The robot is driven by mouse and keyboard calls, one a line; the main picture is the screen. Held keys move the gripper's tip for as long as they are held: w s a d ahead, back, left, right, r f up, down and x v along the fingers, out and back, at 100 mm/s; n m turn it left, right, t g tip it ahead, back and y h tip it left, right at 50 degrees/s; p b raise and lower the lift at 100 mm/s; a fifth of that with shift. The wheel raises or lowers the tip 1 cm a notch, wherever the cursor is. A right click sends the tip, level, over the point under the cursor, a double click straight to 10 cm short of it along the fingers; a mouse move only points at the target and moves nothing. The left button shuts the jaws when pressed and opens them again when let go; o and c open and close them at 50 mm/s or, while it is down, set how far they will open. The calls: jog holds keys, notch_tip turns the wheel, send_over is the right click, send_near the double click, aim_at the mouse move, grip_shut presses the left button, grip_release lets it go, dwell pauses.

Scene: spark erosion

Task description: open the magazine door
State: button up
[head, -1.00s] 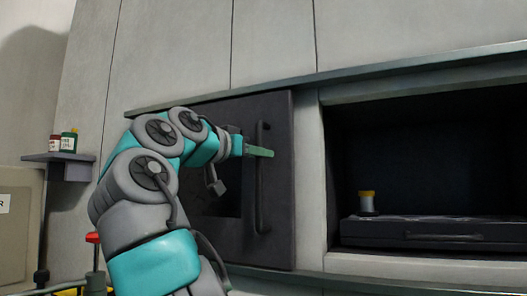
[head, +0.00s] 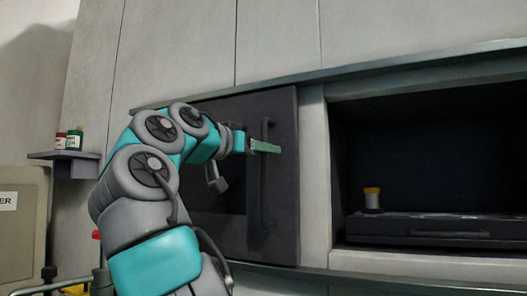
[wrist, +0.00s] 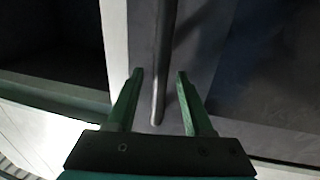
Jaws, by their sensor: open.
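The magazine door (head: 283,205) is a dark grey panel in the pale machine wall, in the middle of the head view. It looks shut, and my arm hides much of its left part. Its handle (head: 266,190) is a dark upright bar near the right edge. My gripper (head: 268,147) is at the upper part of the handle, its green fingers pointing right. In the wrist view my gripper (wrist: 160,75) is open, and the handle (wrist: 162,60) runs between the two fingers with a gap on each side.
Right of the door is an open dark recess (head: 440,150) with a flat drawer-like unit (head: 440,228) and a small yellow-capped jar (head: 372,199). A small wall shelf (head: 70,163) with bottles is at the left. A ledge (head: 380,72) runs above the door.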

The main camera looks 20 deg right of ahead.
jog(key=v, duration=0.7)
dwell(0.3)
